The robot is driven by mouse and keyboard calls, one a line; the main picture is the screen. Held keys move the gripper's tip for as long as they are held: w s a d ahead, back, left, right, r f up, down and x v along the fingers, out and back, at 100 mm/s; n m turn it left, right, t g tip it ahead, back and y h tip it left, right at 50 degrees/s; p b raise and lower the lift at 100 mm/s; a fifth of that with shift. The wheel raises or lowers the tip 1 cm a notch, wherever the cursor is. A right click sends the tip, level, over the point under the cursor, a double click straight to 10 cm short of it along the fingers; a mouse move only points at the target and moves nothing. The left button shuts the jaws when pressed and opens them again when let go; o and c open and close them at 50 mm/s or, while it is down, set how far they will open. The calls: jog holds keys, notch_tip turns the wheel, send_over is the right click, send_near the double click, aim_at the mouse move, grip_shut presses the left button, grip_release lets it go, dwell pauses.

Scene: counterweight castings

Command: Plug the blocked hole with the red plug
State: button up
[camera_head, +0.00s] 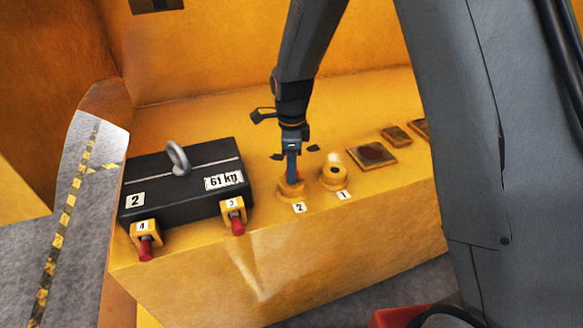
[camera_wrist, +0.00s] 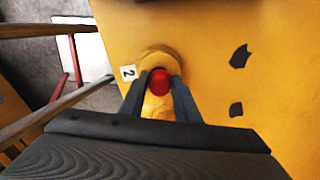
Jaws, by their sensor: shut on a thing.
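My gripper (camera_head: 291,178) points down at the yellow round boss labelled 2 (camera_head: 289,192) on the yellow ledge. It is shut on a red plug, seen between the fingertips in the wrist view (camera_wrist: 160,81). The plug is over or in boss 2; I cannot tell how deep it sits. The hole of boss 2 is hidden by the plug and fingers. Boss 1 (camera_head: 334,183), just to the right, shows a dark round opening. Two yellow blocks labelled 4 (camera_head: 144,227) and 3 (camera_head: 234,204) have red plugs (camera_head: 145,248) (camera_head: 237,224) sticking out.
A black casting (camera_head: 185,183) marked 2 and 61 kg, with a ring on top, stands left of the gripper. Rusty plates (camera_head: 372,155) lie to the right on the ledge. A yellow wall (camera_head: 230,50) rises behind. The ledge drops off at its front edge.

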jog(key=shift+f+b, duration=0.3)
jog(key=shift+f, duration=0.4)
jog(key=shift+r, duration=0.1)
jog(key=shift+r+p, duration=0.5)
jog(key=shift+r, duration=0.15)
dwell(0.3)
